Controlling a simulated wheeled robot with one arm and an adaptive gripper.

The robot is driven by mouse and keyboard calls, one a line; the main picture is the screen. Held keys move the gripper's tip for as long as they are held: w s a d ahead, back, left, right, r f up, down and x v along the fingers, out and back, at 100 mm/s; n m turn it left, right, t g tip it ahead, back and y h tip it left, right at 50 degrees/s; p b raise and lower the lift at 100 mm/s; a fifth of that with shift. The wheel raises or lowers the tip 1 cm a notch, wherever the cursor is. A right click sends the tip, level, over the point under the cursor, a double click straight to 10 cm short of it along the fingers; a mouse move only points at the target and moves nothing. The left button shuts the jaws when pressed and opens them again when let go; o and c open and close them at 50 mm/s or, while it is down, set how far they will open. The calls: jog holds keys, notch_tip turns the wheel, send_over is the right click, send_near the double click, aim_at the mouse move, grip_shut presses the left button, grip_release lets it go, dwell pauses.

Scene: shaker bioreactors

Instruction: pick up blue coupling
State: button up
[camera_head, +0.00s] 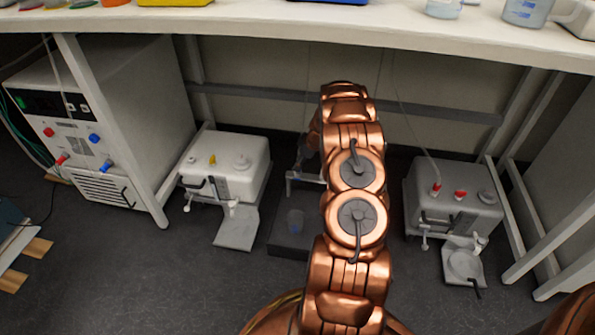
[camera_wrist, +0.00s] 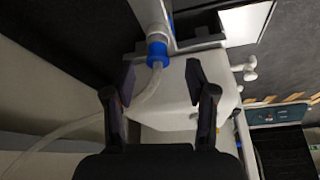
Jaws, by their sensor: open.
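The blue coupling (camera_wrist: 157,50) shows in the wrist view, above the picture's middle. The coupling is beside a grey bracket (camera_wrist: 195,45). My gripper (camera_wrist: 161,75) is open, with one dark finger on each side of the tube. The coupling appears between and just beyond the fingertips; I cannot tell the exact depth gap. Nothing is held.
A white pump unit (camera_head: 235,165) stands left of my arm, and a grey one (camera_head: 452,205) right. The bench (camera_head: 260,25) overhangs. A cabinet (camera_head: 125,100) stands left. Floor in front is clear.

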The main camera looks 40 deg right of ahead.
jog(key=b+x, duration=0.1)
jog(key=x, duration=0.2)
jog(key=shift+w+d+f, duration=0.1)
jog(key=shift+f, duration=0.1)
jog(key=shift+c, duration=0.2)
jog(key=c, duration=1)
